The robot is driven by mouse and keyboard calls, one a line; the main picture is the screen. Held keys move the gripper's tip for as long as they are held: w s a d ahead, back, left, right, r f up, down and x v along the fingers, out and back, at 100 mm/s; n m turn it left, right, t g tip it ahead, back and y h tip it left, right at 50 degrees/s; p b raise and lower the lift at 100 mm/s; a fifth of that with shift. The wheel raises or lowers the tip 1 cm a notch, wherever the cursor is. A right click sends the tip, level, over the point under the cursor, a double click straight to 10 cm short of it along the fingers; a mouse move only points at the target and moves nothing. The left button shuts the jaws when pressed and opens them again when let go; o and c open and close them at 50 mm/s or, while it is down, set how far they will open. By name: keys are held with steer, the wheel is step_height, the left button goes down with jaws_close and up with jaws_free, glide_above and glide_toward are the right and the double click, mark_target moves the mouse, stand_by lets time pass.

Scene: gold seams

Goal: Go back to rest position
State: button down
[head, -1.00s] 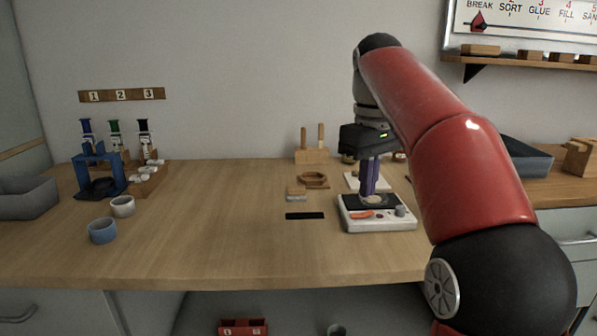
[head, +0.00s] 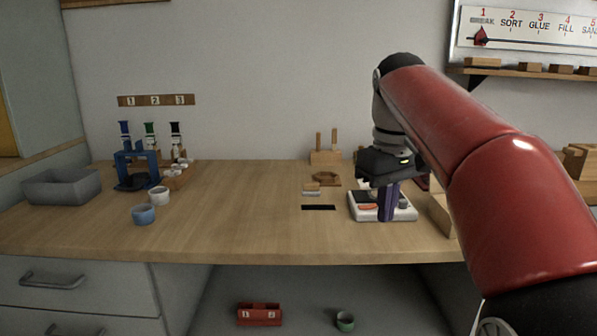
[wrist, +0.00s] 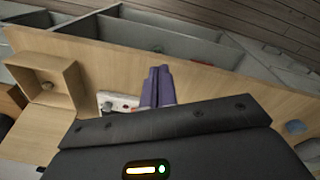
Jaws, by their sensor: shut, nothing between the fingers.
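My gripper (head: 389,203) is shut and empty, its purple fingers pointing down in front of the white device (head: 368,214) at the right of the workbench (head: 250,225). In the wrist view the fingers (wrist: 157,86) are together with nothing between them. The white device (wrist: 117,104), with orange and grey controls, shows just left of them there. The fingers and arm hide part of the device in the head view.
A blue stand (head: 136,170), a grey bin (head: 62,186), a white cup (head: 159,196) and a blue cup (head: 143,215) are at the left. A wooden block with pegs (head: 326,156) stands at the back. The bench's middle is mostly clear. A red box (head: 259,314) sits below.

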steer(key=s+f+m+t, duration=0.4)
steer(key=s+f+m, duration=0.1)
steer(key=s+f, duration=1.4)
steer(key=shift+s+d+f+t, duration=0.2)
steer(key=shift+s+d+t, duration=0.05)
steer(key=shift+s+t, duration=0.15)
steer(key=c, duration=2.2)
jaws_free()
